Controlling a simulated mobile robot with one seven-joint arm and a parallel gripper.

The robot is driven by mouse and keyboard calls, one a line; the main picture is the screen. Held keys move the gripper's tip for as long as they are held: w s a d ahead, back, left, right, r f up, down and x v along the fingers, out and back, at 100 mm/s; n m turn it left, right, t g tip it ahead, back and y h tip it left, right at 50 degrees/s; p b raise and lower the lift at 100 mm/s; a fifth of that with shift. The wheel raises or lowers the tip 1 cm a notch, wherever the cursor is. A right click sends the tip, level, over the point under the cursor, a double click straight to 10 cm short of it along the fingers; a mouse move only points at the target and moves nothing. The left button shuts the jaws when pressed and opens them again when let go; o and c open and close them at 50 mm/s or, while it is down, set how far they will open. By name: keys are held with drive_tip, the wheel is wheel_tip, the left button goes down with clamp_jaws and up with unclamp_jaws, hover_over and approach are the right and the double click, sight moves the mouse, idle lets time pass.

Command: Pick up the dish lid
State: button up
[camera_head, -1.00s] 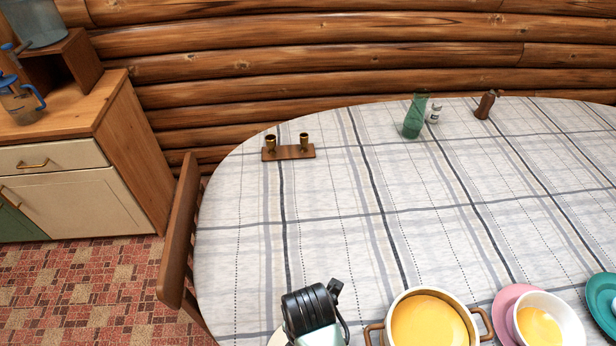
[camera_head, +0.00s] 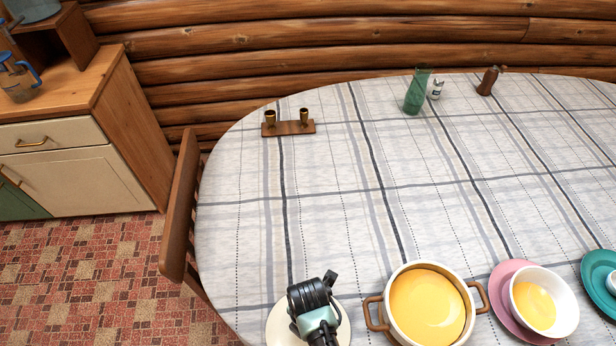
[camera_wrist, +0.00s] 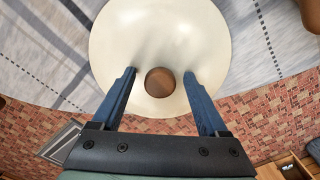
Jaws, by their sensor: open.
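The dish lid is a cream disc with a round brown wooden knob. In the head view the lid (camera_head: 279,328) lies on the tablecloth at the near edge of the table, left of the pot, partly hidden by my arm. In the wrist view the lid (camera_wrist: 160,40) fills the upper middle, with its knob (camera_wrist: 160,82) at its lower part. My gripper (camera_wrist: 160,78) is open, with one blue finger on each side of the knob and gaps between. Whether the fingertips touch the lid I cannot tell.
A pot of yellow soup (camera_head: 428,305) stands close right of the lid. Beyond it are a white bowl on a pink plate (camera_head: 508,318) and a teal plate (camera_head: 600,275). A candle holder (camera_head: 288,128) and green vase (camera_head: 416,92) stand farther back. The middle of the table is clear.

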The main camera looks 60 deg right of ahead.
clamp_jaws()
idle(0.3)
